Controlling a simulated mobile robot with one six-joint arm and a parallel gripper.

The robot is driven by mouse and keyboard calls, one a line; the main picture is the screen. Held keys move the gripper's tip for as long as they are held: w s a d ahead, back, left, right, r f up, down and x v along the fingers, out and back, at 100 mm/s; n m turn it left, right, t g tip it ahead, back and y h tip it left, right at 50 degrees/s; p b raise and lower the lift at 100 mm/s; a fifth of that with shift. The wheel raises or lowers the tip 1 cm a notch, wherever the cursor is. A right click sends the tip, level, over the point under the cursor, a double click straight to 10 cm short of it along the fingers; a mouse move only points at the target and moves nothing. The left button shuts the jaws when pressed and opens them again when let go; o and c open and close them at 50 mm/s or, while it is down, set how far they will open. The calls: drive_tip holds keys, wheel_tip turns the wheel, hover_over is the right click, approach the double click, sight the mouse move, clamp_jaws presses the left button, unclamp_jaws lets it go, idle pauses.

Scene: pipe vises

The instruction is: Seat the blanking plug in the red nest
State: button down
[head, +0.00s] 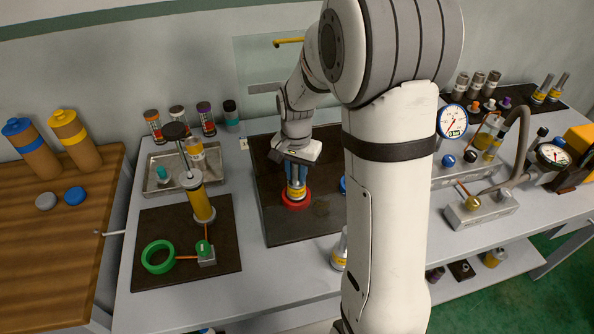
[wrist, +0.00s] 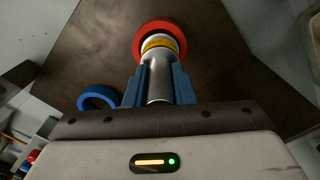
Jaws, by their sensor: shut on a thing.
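The blanking plug (head: 296,190) is a silver cylinder with a yellow band, roughly upright. My gripper (head: 298,173) is shut on its upper part, with blue fingers on either side. In the wrist view my gripper (wrist: 160,88) holds the plug's silver body (wrist: 158,82), and the yellow band is near the far end. The red nest (head: 295,203) is a ring on the dark mat. The plug's lower end is at the ring's opening, and the red nest (wrist: 181,43) surrounds that end in the wrist view. How deep it sits I cannot tell.
A blue ring (wrist: 96,92) lies on the dark mat (head: 272,231) beside the red nest; my arm mostly hides it in the head view. A yellow cylinder fixture (head: 199,200) and green ring (head: 158,257) stand left. Gauges (head: 451,122) stand right.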

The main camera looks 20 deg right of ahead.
drive_tip(key=shift+f, duration=0.2)
drive_tip(key=c, duration=1.2)
unclamp_jaws()
drive_tip(key=shift+r, duration=0.1)
wheel_tip(320, 180, up, 11)
drive_tip(key=shift+f, duration=0.1)
drive_tip(key=shift+s+r, duration=0.15)
drive_tip(key=shift+r, duration=0.5)
drive_tip(key=s+n+t, duration=0.3)
drive_tip(key=s+n, duration=0.4)
drive_tip(key=s, duration=1.2)
drive_tip(key=shift+s+d+n, duration=0.25)
drive_tip(key=shift+s+n, duration=0.1)
drive_tip(key=shift+n, duration=0.05)
